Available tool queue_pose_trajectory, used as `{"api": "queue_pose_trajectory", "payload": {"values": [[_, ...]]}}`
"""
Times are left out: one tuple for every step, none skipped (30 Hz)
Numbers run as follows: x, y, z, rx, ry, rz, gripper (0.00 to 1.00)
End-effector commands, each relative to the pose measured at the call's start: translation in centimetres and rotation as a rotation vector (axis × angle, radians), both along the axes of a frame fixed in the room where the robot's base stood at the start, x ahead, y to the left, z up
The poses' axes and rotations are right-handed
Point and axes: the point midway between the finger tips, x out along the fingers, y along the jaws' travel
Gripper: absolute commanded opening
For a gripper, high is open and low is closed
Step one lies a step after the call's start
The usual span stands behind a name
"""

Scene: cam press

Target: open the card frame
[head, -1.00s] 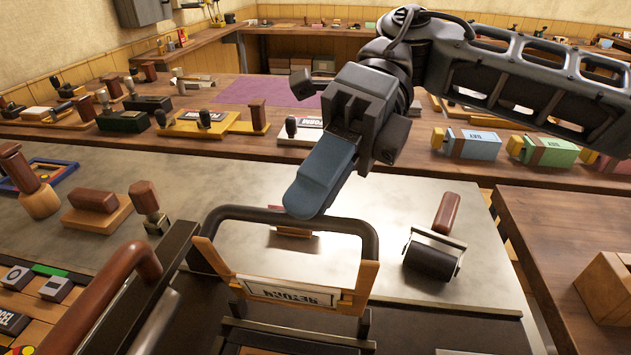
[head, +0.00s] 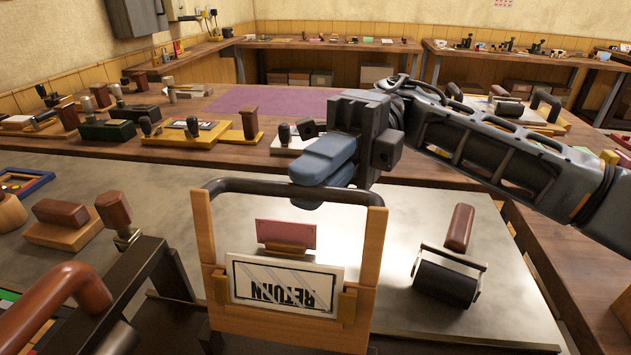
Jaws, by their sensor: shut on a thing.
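The card frame (head: 378,245) stands near upright in the lower middle of the head view. It has wooden side posts, a dark rounded top bar (head: 245,186) and a white card (head: 285,287) that reads RETURN, upside down. My gripper (head: 308,182) is at the middle of the top bar, with one blue finger above it and one lower. It is shut on the bar, and the fingers hide part of it. The lower end of the frame is cut off by the picture's bottom edge.
A hand roller (head: 448,272) lies on the metal plate to the right. A dark bracket with a brown handle (head: 60,295) stands close on the left. A pink card (head: 286,235) in a wooden holder stands behind the frame. Several stamps line the bench behind.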

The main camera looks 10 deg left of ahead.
Motion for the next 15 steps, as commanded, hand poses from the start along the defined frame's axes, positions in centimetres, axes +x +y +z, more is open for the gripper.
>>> {"api": "queue_pose_trajectory", "payload": {"values": [[0.15, -0.02, -0.45, 0.000, 0.015, 0.000, 0.00], [0.23, -0.02, -0.52, 0.001, 0.023, 0.000, 0.00], [0.34, -0.03, -0.58, 0.002, 0.032, 0.001, 0.00], [0.40, -0.03, -0.62, 0.001, 0.038, 0.001, 0.00], [0.45, -0.04, -0.66, 0.001, 0.043, 0.001, 0.00], [0.51, -0.03, -0.69, 0.001, 0.050, 0.002, 0.00], [0.55, -0.04, -0.72, 0.001, 0.055, 0.002, 0.00], [0.57, -0.05, -0.65, 0.000, 0.056, 0.002, 0.00], [0.55, -0.05, -0.56, 0.001, 0.055, 0.002, 0.00], [0.55, -0.05, -0.57, 0.000, 0.054, 0.003, 0.00], [0.54, -0.04, -0.58, 0.000, 0.054, 0.003, 0.00], [0.53, -0.05, -0.58, 0.000, 0.054, 0.003, 0.00], [0.53, -0.05, -0.58, 0.000, 0.054, 0.003, 0.16], [0.54, -0.04, -0.58, 0.000, 0.054, 0.002, 0.19], [0.54, -0.04, -0.57, 0.000, 0.054, 0.002, 0.23]]}}
